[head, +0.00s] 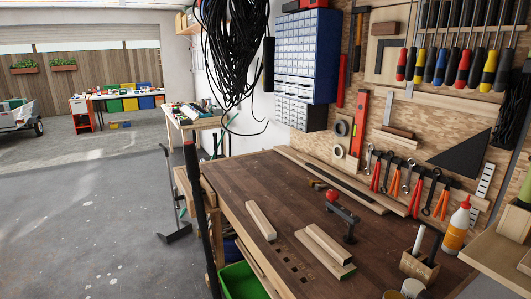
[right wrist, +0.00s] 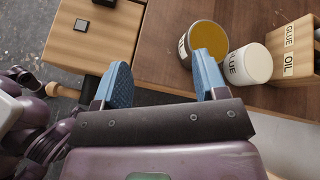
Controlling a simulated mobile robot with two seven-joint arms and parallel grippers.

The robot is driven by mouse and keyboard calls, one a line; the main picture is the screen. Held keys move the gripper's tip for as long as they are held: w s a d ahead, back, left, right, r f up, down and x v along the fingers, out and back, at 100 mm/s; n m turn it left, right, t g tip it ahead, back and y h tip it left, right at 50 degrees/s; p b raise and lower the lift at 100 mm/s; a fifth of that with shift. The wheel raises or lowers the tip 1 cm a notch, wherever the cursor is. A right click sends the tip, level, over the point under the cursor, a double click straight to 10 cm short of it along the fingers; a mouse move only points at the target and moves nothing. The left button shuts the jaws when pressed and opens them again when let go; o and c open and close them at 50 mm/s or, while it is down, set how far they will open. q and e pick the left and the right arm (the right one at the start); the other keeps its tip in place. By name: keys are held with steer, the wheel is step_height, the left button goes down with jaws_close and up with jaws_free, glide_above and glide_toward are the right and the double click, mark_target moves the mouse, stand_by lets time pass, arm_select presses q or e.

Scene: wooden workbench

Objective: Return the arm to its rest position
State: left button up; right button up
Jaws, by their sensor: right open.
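My right gripper (right wrist: 163,76) shows in the right wrist view with its two blue finger pads wide apart and nothing between them. It is over the front edge of the workbench (right wrist: 160,50). Neither gripper shows in the head view, and my left gripper is in neither view.
An open tin (right wrist: 205,38), a white glue pot (right wrist: 248,65) and a labelled wooden holder (right wrist: 295,45) stand close to the right finger. Wood blocks (head: 260,220), a clamp (head: 343,215) and a glue bottle (head: 457,230) are on the bench. A green bin (head: 240,282) is below.

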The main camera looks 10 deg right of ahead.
steer(key=s+a+n, duration=0.1)
steer(key=s+n, duration=0.1)
steer(key=s+a+f+n+g, duration=0.1)
steer(key=s+a+n, duration=0.1)
steer(key=n, duration=0.1)
steer(key=s+a+f+n+g, duration=0.1)
steer(key=s+n, duration=0.1)
steer(key=shift+a+f+h, duration=0.2)
steer(key=shift+a+h, duration=0.1)
steer(key=s+a+r+n+g+h, duration=0.1)
steer(key=s+a+n+g+h, duration=0.15)
steer(key=s+n, duration=0.65)
steer(key=s+a+r+n+g+h, duration=0.2)
steer(key=s+a+n+h, duration=0.1)
steer(key=s+n, duration=0.6)
steer(key=w+f+n+t, duration=0.1)
steer(key=w+f+t, duration=0.7)
steer(key=f, duration=0.2)
steer(key=shift+w+f+n+y, duration=0.15)
steer(key=shift+w+n+y, duration=0.15)
steer(key=shift+n+y, duration=0.15)
steer(key=shift+a, duration=0.1)
